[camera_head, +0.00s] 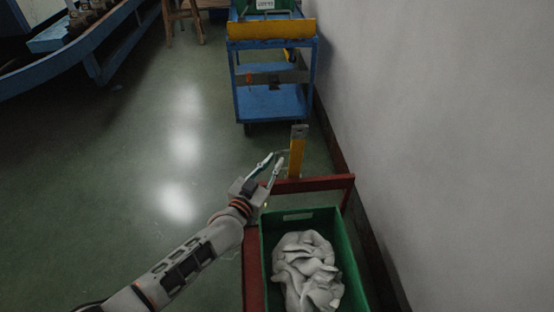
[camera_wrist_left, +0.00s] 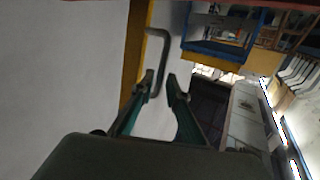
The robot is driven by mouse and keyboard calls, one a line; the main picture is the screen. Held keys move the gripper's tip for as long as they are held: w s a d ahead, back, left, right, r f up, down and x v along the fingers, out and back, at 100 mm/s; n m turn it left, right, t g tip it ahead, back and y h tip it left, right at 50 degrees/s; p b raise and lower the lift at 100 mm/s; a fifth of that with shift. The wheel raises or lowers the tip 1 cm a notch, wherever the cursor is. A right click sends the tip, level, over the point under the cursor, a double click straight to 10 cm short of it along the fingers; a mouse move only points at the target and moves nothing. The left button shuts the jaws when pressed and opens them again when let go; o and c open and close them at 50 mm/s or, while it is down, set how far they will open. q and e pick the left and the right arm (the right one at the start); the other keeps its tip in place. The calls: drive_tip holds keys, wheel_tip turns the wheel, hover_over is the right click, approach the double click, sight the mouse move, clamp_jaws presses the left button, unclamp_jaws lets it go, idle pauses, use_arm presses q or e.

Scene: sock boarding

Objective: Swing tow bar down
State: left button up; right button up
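The yellow tow bar (camera_head: 297,155) stands roughly upright at the far end of the red cart frame (camera_head: 308,185). In the left wrist view the tow bar (camera_wrist_left: 131,60) is at the left, with a grey bent handle (camera_wrist_left: 163,50) on its side. My left gripper (camera_head: 271,161) is just left of the tow bar in the head view. In the left wrist view my left gripper (camera_wrist_left: 161,82) has its fingers apart, with the handle's lower end by the left fingertip. I cannot tell whether they touch. My right gripper is not in view.
A green crate (camera_head: 264,250) with grey-white cloth (camera_head: 306,268) sits on the red cart. A blue trolley (camera_head: 272,103) stands farther ahead. A wall (camera_head: 440,120) runs close along the right. Green floor (camera_head: 130,150) is open at the left.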

use_arm(q)
drive_tip(key=shift+w+d+f, duration=0.15)
drive_tip(key=shift+w, duration=0.25)
drive_tip(key=shift+w+d+f, duration=0.1)
drive_tip(key=shift+w+d, duration=0.05)
drive_tip(key=shift+w, duration=0.2)
drive_tip(key=shift+w+d+r+b, duration=0.15)
drive_tip(key=shift+w+b, duration=0.2)
drive_tip(key=shift+r, duration=0.15)
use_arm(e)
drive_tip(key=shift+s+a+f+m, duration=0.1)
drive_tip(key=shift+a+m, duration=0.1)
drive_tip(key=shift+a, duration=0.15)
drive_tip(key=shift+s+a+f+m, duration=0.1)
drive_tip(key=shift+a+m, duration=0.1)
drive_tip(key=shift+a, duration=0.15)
use_arm(q)
clamp_jaws()
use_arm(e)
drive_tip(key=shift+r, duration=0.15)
